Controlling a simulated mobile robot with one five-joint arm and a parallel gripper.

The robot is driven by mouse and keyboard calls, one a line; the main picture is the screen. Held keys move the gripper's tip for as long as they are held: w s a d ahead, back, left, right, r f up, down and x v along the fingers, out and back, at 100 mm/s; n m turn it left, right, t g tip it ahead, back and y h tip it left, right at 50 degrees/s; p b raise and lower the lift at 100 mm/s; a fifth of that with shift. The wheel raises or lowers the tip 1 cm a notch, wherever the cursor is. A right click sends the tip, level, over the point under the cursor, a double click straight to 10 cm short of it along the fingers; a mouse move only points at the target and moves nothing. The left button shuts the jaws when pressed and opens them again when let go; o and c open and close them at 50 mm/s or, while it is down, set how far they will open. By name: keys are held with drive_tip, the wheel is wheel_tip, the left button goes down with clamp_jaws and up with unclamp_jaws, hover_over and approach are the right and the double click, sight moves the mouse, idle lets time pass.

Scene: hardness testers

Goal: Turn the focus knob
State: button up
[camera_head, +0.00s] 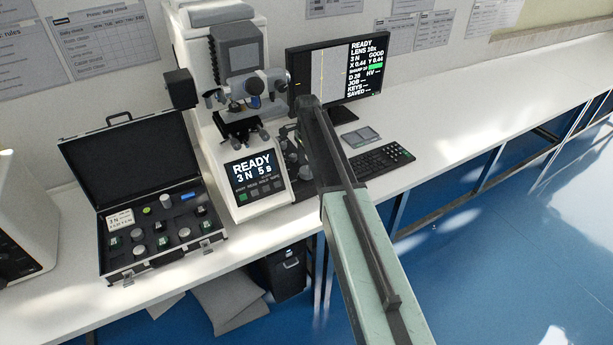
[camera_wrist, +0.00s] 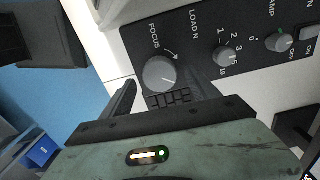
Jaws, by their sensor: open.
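The focus knob (camera_wrist: 160,73) is a round grey knob in the wrist view, labelled FOCUS on a dark side panel (camera_wrist: 190,15), with a curved arrow beside it. My gripper (camera_wrist: 163,86) is open, one dark finger at the knob's lower left and the other at its lower right. The knob shows beyond and between the fingertips; I cannot tell whether they touch it. In the head view the hardness tester (camera_head: 207,110) stands on the bench with its screen reading READY, 3 N, 5 s. My arm partly covers the tester's right side there.
The panel also carries a load knob (camera_wrist: 224,56) and a lamp knob (camera_wrist: 279,40). In the head view, a monitor (camera_head: 365,75) and keyboard (camera_head: 381,162) stand right of the tester. An open case (camera_head: 131,262) of sample blocks lies left. The bench at far right is clear.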

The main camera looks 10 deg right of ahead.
drive_tip(key=shift+f+b, duration=0.35)
drive_tip(key=shift+f, duration=0.6)
drive_tip(key=shift+r, duration=0.1)
drive_tip(key=c, duration=1.4)
drive_tip(key=shift+o, duration=0.2)
drive_tip(key=shift+n, duration=0.3)
